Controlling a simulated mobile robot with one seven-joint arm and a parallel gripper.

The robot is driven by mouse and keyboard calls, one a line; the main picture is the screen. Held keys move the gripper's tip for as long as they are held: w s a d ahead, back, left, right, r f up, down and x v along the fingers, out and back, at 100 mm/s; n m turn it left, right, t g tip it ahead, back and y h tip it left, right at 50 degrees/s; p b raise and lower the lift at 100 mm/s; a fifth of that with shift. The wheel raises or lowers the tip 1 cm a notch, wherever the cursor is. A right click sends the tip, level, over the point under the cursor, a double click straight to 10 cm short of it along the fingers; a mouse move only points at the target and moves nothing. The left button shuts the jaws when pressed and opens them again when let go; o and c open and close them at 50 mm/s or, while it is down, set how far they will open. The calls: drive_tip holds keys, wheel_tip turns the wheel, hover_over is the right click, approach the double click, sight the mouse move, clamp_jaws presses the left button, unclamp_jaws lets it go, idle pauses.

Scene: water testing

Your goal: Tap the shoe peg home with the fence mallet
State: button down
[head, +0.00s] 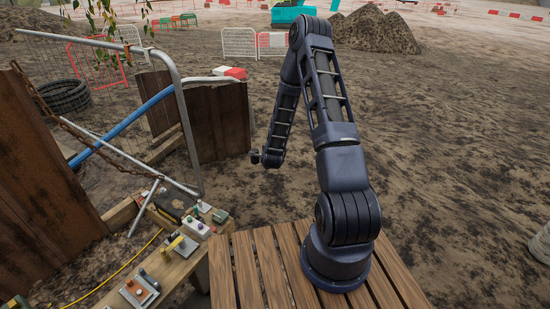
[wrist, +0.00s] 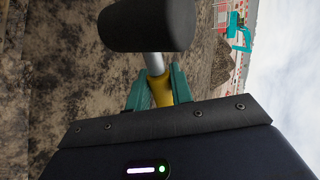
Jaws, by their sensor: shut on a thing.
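My gripper (wrist: 158,84) has its two teal fingers closed on the yellow grip of the mallet (wrist: 147,25). The mallet has a thick black head and a short silver neck, and the head stands beyond the fingertips. In the head view my arm reaches away from the slatted platform, and its small dark end hangs over open ground, right of the rusty sheet panel. The fingers are too small to make out there. I cannot tell which of the small fittings on the timber bench is the shoe peg. The mallet touches nothing but my fingers in the wrist view.
The timber bench (head: 183,270) at lower left carries several small fittings, including a plate with an orange knob (head: 140,292) and a white box (head: 196,227). A rusty sheet panel (head: 220,122), metal fence frame (head: 185,115) and blue pipe (head: 120,125) stand behind it. Muddy ground right is open.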

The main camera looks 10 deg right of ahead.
drive_tip(key=a+f+m+h, duration=0.1)
drive_tip(key=a+f, duration=0.2)
drive_tip(key=a, duration=1.6)
drive_tip(key=s+a+f+m+h, duration=0.1)
drive_tip(key=s+a, duration=0.3)
drive_tip(key=a, duration=0.4)
drive_tip(key=s+a+f+m+h, duration=0.1)
drive_tip(key=s+a+f, duration=0.15)
drive_tip(key=a, duration=0.65)
drive_tip(key=s+a+f+m+g+h, duration=0.1)
drive_tip(key=s+a+f, duration=0.2)
drive_tip(key=s+a, duration=1.35)
drive_tip(key=s+a+f, duration=0.2)
drive_tip(key=s+a, duration=0.1)
drive_tip(key=s, duration=0.9)
drive_tip(key=s+a+f+m+h, duration=0.1)
drive_tip(key=s+a, duration=0.1)
drive_tip(key=s, duration=1)
drive_tip(key=shift+s+a+f+g, duration=0.15)
drive_tip(key=shift+a+f+g, duration=0.15)
drive_tip(key=shift+a+f, duration=0.1)
drive_tip(key=shift+f, duration=1.25)
